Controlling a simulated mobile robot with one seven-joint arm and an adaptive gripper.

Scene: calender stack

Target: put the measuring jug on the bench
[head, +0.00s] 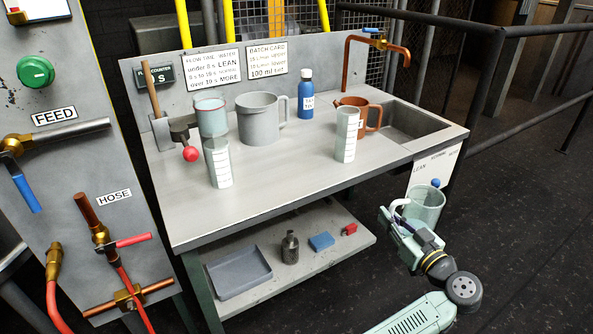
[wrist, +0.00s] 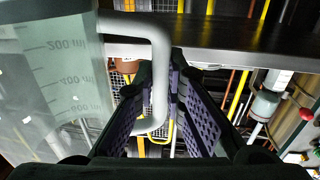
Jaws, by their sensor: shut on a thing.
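The measuring jug (head: 428,204) is a clear, pale green vessel with a white handle. In the head view it is off the right front corner of the bench (head: 280,180), in the air and apart from the top. My gripper (head: 402,215) is shut on its handle. In the wrist view the jug (wrist: 55,75), with its ml marks, fills the left side. Its handle (wrist: 159,65) runs between my gripper's fingers (wrist: 172,85). The jug looks about upright in the head view.
The bench top holds two clear cylinders (head: 217,162) (head: 346,135), a grey jug (head: 259,118), a blue bottle (head: 306,95), a brown jug (head: 372,116) and a cup (head: 211,117). A sink (head: 408,122) is at the right. The front middle is clear. A railing (head: 500,70) stands behind right.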

